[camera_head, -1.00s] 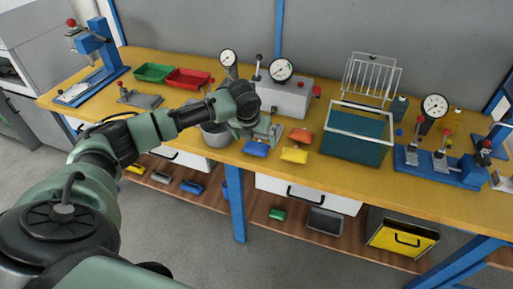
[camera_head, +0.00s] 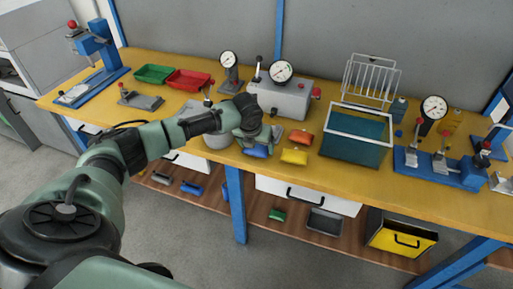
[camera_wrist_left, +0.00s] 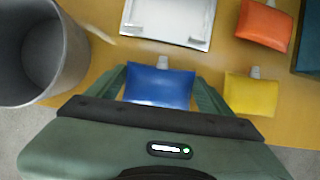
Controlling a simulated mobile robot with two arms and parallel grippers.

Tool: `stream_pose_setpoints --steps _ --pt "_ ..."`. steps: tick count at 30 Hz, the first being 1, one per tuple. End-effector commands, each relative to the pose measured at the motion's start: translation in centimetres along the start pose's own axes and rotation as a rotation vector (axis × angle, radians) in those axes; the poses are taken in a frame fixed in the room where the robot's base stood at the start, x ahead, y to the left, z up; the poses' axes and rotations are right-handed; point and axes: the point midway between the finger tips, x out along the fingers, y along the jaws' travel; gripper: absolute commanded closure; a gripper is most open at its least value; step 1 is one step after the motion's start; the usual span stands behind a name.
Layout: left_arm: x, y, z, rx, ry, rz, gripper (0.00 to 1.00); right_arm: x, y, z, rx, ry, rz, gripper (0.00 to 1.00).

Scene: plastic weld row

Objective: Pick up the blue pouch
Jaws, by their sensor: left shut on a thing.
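The blue pouch (camera_wrist_left: 160,86) lies on the yellow bench top near its front edge. In the head view the blue pouch (camera_head: 256,152) is partly hidden by my left gripper (camera_head: 258,143). In the left wrist view the two green fingers of my left gripper (camera_wrist_left: 160,90) stand on either side of the pouch and are shut on it. The pouch's near part is hidden behind the gripper body. My right gripper is not in view.
A yellow pouch (camera_head: 294,156) and an orange pouch (camera_head: 301,137) lie just right of the gripper. A grey bucket (camera_wrist_left: 38,52) stands close on the left. A teal tank (camera_head: 355,150) is farther right. A grey gauge box (camera_head: 285,97) stands behind.

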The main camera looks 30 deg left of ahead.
Motion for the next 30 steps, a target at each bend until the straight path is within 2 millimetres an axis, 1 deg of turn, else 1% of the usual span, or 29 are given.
stream_pose_setpoints --steps 5,8,10,14,21,24,27,30 --pt "-0.8 0.0 0.5 -0.001 -0.003 -0.001 0.58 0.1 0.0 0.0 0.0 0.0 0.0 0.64" --pt "-2.0 0.0 1.0 -0.001 -0.005 -0.002 0.58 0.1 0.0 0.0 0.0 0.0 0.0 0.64" --pt "-3.1 0.0 1.4 0.0 -0.005 -0.001 0.58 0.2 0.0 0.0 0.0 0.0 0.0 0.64" --pt "-6.2 -0.1 2.8 -0.001 -0.008 -0.003 0.58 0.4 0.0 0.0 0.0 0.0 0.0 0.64" --pt "-12.7 -0.1 5.4 -0.001 -0.006 -0.003 0.58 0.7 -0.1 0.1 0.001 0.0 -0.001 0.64" --pt "-14.8 -0.1 6.3 -0.002 -0.006 -0.002 0.58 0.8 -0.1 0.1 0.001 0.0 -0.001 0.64" --pt "-16.5 0.0 6.9 -0.001 -0.004 -0.002 0.58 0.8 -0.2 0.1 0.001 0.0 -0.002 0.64" --pt "-17.6 0.0 7.4 -0.001 -0.003 -0.001 0.58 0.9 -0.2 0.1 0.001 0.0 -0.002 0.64"
